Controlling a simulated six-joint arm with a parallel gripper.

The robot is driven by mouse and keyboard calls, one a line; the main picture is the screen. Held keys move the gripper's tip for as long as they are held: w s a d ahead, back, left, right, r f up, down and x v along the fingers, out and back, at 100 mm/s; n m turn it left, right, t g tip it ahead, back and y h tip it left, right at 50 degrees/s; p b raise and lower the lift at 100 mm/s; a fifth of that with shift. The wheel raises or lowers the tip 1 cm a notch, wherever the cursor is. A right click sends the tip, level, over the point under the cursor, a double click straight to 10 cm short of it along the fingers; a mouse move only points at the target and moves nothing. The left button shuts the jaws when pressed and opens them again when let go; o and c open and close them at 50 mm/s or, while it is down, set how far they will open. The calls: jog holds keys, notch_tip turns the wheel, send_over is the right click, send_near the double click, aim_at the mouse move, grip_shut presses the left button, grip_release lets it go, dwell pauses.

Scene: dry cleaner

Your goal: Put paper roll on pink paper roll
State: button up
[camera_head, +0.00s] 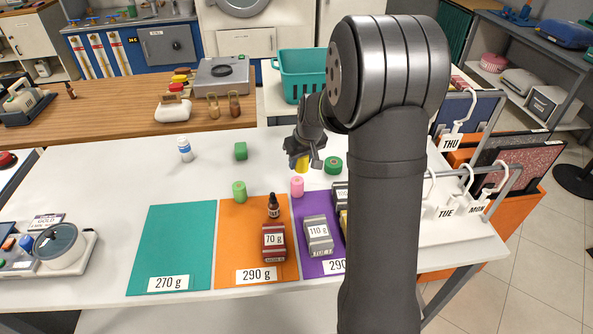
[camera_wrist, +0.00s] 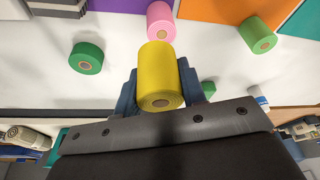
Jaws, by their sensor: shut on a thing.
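My gripper (camera_head: 304,162) is shut on a yellow paper roll (camera_head: 301,164). The yellow roll also shows between the two fingers in the wrist view (camera_wrist: 160,76). The pink paper roll (camera_head: 297,187) stands on the white table at the top edge of the purple mat. It also shows just beyond the yellow roll in the wrist view (camera_wrist: 161,20). In the head view the yellow roll appears above and slightly right of the pink roll, with a small gap between them. The pink roll's top is free of other things.
A dark green roll (camera_head: 333,165) lies to the right, and a light green roll (camera_head: 239,191) stands to the left. Weights (camera_head: 318,235) and a brown dropper bottle (camera_head: 273,206) occupy the mats.

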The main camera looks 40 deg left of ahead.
aim_at(297, 179)
jog(key=shift+s+a+f, duration=0.15)
jog(key=shift+a+f, duration=0.25)
jog(key=shift+a, duration=0.25)
jog(key=shift+f, duration=2)
jog(key=shift+f, duration=0.1)
jog(key=o, duration=1)
jog(key=v, duration=1.2)
jog(key=shift+s, duration=0.1)
